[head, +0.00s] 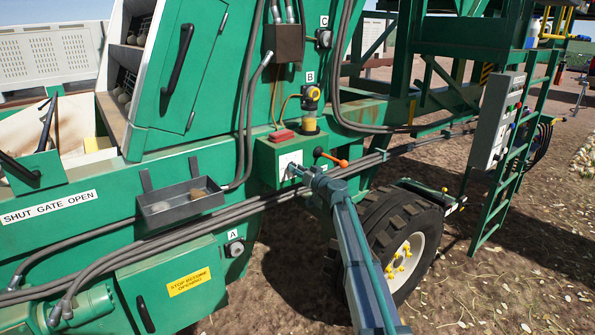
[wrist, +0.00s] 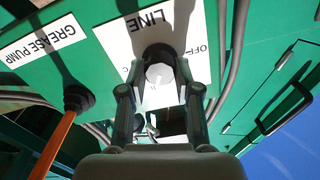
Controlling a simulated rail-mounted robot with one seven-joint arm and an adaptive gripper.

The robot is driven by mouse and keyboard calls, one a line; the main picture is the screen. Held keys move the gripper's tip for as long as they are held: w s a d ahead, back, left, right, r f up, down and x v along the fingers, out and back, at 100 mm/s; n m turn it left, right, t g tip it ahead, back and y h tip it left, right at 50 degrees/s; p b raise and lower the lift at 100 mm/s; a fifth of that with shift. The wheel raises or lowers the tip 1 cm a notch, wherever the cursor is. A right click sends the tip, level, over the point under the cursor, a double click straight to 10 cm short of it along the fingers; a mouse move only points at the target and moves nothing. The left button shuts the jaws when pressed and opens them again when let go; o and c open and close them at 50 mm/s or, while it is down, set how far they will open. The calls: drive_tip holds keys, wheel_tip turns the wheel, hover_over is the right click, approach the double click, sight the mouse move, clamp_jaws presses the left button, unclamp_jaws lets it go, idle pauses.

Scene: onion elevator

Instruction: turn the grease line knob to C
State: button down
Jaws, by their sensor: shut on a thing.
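The grease line knob (wrist: 160,73) is a dark round knob with a pale face, in the middle of the wrist view. It sits on a white plate (wrist: 118,38) that reads "LINE" and "OFF", upside down in this view. My gripper (wrist: 159,88) has a finger on either side of the knob and is shut on it. In the head view my gripper (head: 297,172) reaches the white plate (head: 288,160) on the green box and covers the knob.
An orange-handled lever (head: 331,159) is right of the plate; it shows left of the knob in the wrist view (wrist: 60,138), by a "GREASE PUMP" label (wrist: 38,42). Hoses (head: 230,205) and a tyre (head: 408,225) are near my arm.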

drive_tip(key=shift+f+m+b, duration=0.1)
drive_tip(key=shift+m+b, duration=0.2)
drive_tip(key=shift+b, duration=0.25)
drive_tip(key=shift+m+b, duration=3.7)
drive_tip(key=shift+m, duration=2)
drive_tip(key=c, duration=0.8)
unclamp_jaws()
drive_tip(key=shift+d, duration=0.1)
